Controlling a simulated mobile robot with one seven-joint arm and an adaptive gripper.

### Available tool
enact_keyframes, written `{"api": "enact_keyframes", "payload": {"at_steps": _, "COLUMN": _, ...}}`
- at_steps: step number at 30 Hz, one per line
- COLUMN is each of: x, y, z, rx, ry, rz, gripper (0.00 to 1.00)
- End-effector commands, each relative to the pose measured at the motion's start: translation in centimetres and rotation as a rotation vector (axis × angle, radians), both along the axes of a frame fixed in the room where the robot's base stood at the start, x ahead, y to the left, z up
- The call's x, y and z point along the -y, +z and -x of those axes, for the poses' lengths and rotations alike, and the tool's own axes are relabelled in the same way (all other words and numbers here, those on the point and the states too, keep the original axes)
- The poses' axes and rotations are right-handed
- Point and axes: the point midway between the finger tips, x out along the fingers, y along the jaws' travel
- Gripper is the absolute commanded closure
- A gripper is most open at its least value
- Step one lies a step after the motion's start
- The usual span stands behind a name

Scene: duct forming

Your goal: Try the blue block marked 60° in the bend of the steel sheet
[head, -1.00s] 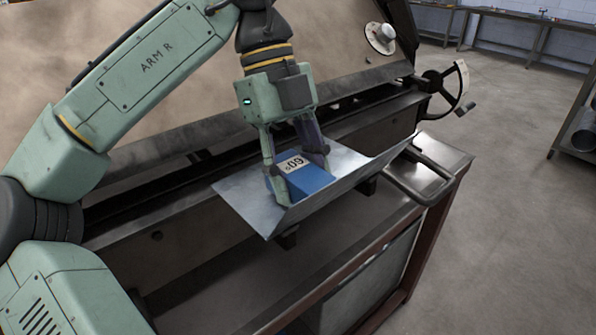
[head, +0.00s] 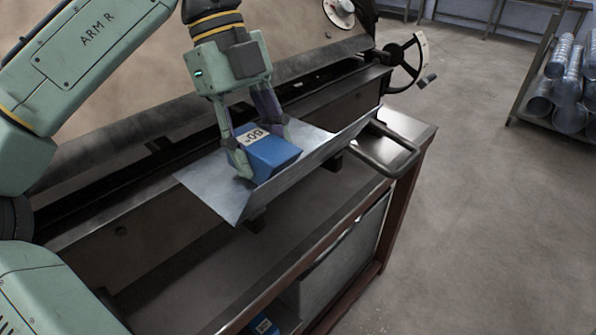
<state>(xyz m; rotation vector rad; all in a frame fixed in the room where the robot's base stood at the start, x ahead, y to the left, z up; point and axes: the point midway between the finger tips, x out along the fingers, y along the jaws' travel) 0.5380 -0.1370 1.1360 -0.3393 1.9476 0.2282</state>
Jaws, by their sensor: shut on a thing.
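The bent steel sheet (head: 212,190) rests at the front of the folding machine, its bend forming an open trough with one flap rising at the front right. The blue block (head: 275,160) with a white label reading 60° sits in the trough of the sheet. My gripper (head: 261,155) points down and is shut on the block, one finger on its left side and one on its far right side. The block's lower edge is hidden by the sheet and finger, so I cannot tell how closely it meets the bend.
Another blue block (head: 264,326) lies on the shelf below. A rack with shiny ducts (head: 566,80) stands at the far right. The floor between is clear.

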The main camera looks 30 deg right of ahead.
Motion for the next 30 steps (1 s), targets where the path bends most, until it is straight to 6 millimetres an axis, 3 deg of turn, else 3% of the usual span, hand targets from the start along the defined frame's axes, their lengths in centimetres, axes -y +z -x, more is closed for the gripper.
{"api": "enact_keyframes", "payload": {"at_steps": 15, "x": -0.7, "y": 3.7, "z": -1.7, "rx": 0.005, "ry": 0.005, "rz": -0.002, "gripper": 0.98}}
{"api": "enact_keyframes", "payload": {"at_steps": 30, "x": -1.4, "y": 4.0, "z": -2.4, "rx": 0.004, "ry": 0.040, "rz": 0.000, "gripper": 0.98}}
